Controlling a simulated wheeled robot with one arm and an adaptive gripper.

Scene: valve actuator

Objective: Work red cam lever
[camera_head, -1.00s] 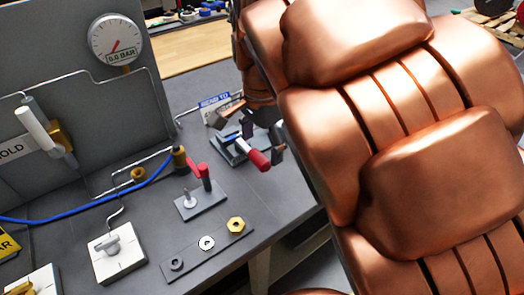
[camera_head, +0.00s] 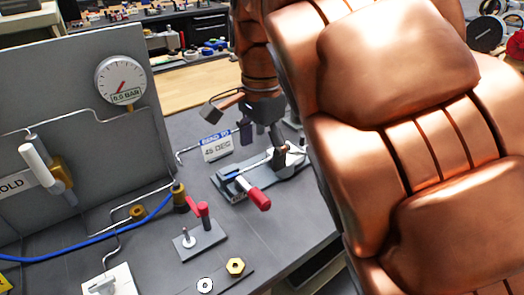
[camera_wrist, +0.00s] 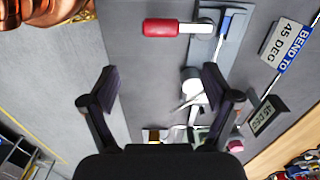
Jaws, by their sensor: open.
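The red cam lever (camera_head: 204,212) stands up from a small grey plate (camera_head: 203,241) on the bench, beside a short silver post (camera_head: 187,238). My gripper (camera_head: 262,140) is behind it and to its right, apart from it, over the far part of a tube bender (camera_head: 235,180) with a red grip (camera_head: 259,198). In the wrist view my gripper (camera_wrist: 160,88) is open with nothing between its fingers. The bender's red grip (camera_wrist: 165,28) lies beyond the fingertips there. I cannot make out the cam lever for certain in the wrist view.
A "BEND TO 45 DEG" sign (camera_head: 215,145) stands behind the bender. A gauge (camera_head: 121,80) reading 0.0 BAR and a white-handled valve (camera_head: 45,165) are on the upright panel. A blue hose (camera_head: 110,228) crosses left. A brass nut (camera_head: 235,266) lies in front.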

